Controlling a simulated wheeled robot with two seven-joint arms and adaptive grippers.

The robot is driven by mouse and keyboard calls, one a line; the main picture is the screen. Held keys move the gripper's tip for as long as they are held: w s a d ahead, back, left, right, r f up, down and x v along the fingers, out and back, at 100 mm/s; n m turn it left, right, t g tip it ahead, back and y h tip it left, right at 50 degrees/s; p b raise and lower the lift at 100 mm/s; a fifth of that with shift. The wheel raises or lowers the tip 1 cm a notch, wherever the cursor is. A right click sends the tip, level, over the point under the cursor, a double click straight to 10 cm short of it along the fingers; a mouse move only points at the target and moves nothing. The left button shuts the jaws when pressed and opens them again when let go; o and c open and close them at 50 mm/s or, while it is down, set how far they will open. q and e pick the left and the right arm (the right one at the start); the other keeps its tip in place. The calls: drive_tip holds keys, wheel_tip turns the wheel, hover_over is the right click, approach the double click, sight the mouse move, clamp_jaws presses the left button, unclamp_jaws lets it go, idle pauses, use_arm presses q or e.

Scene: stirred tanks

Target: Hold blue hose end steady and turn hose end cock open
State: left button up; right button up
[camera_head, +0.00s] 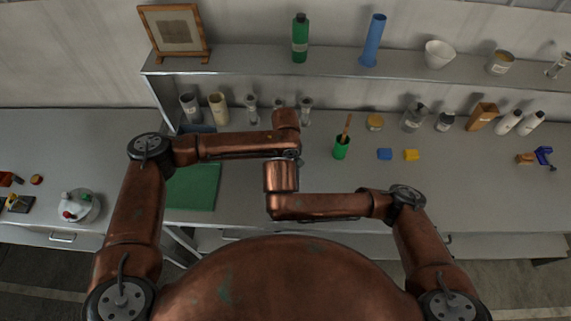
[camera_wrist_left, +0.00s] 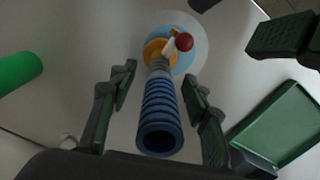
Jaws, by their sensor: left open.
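In the left wrist view, the ribbed blue hose end (camera_wrist_left: 160,115) points its open mouth toward the camera. Beyond it is the cock, with an orange-yellow fitting (camera_wrist_left: 153,49) and a red-tipped handle (camera_wrist_left: 184,42), against a pale round disc (camera_wrist_left: 190,62). My left gripper (camera_wrist_left: 160,78) is open, one finger on each side of the hose, with gaps visible on both sides. Dark green jaw-like parts at the upper right look like my right gripper (camera_wrist_left: 280,35); its opening cannot be judged. In the head view my arms hide the hose, the cock and both grippers' fingertips.
A green tray (camera_head: 194,187) lies left of my crossed arms. The shelf (camera_head: 340,66) with bottles runs behind. The bench at right front is clear.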

use_arm(q)
drive_tip(key=shift+r, duration=0.1)
wheel_tip(320, 180, up, 12)
drive_tip(key=shift+f, duration=0.1)
idle(0.5)
